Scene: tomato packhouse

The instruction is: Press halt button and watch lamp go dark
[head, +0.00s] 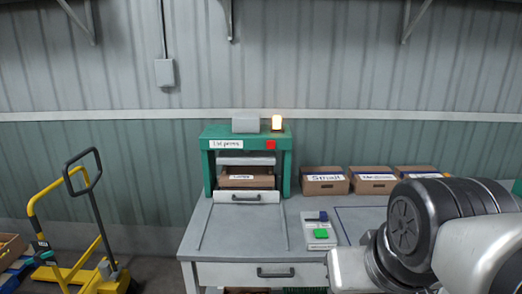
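The green press (285,176), with a white label on its top beam, stands on the back of the grey workbench (225,240). A lamp (277,122) on its top right glows warm white. A red button (271,145) sits on the front of the beam, below the lamp. A grey control box (318,235) on the bench has a green button (321,234) and a dark blue part. My arm fills the lower right, apart from the press; my gripper's fingers are not seen.
A cardboard box (247,182) sits inside the press above a handled drawer front (247,197). Labelled cartons (325,185) line the bench back, right of the press. A yellow pallet truck (75,272) stands left. The bench before the press is clear.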

